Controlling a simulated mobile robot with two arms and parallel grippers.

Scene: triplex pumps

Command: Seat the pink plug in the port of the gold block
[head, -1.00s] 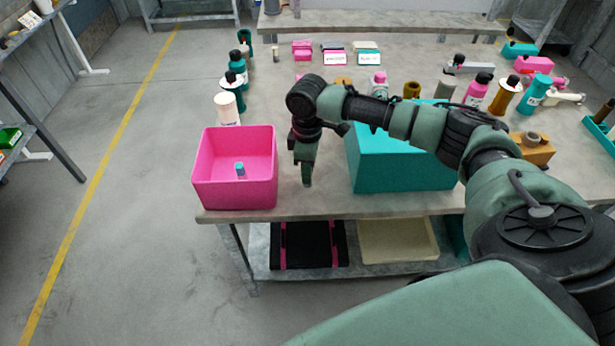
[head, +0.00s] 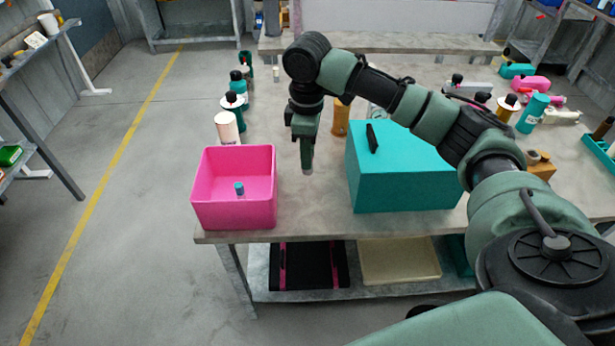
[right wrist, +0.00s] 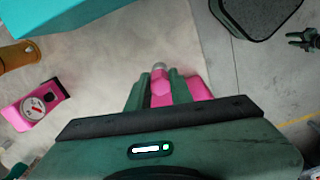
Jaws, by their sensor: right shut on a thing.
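The pink plug (right wrist: 161,92) shows in the right wrist view with a grey tip. My right gripper (right wrist: 160,88) is shut on it. In the head view my right gripper (head: 307,172) points down over the table between the pink bin and the teal box; the plug is barely visible there. A gold block (head: 541,165) with round parts on top stands at the right, partly behind my arm. Another gold thing (head: 341,118) stands behind my gripper. I cannot make out a port on either. My left gripper (right wrist: 302,40) is small at the right wrist view's edge.
The pink bin (head: 234,217), holding a small blue-topped piece (head: 239,188), stands at the table's front left. The teal box (head: 405,185) stands right of my gripper. Bottles line the left side, including a white one (head: 227,128). A pink box with a dial (right wrist: 35,106) lies nearby.

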